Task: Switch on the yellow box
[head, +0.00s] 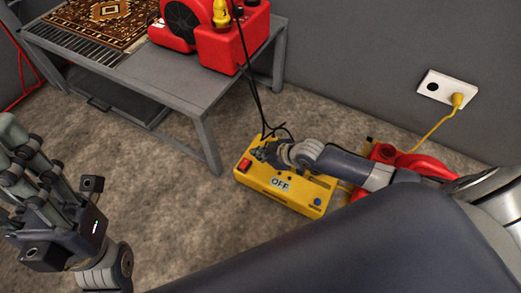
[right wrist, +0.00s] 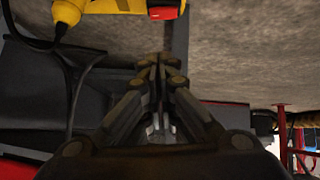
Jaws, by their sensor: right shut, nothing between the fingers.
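The yellow box (head: 272,183) lies on the floor in the head view. Its label (head: 280,184) reads OFF. A red switch (head: 245,164) sits at its left end, and a blue round part (head: 317,202) is at the right end. My right gripper (head: 258,152) is shut and empty, over the box's back left part, close behind the switch; I cannot tell whether it touches. In the right wrist view its fingers (right wrist: 160,65) meet; a yellow body with a red part (right wrist: 165,12) shows at the top edge. My left gripper (head: 10,150) is at the left, apart from the box, fingers seemingly spread.
A grey metal table (head: 185,85) behind the box carries a patterned rug (head: 100,22) and a red machine (head: 232,45). Black cords hang down to the box. A red object (head: 415,165) lies right of it, near a wall socket (head: 440,88) with a yellow plug and cord.

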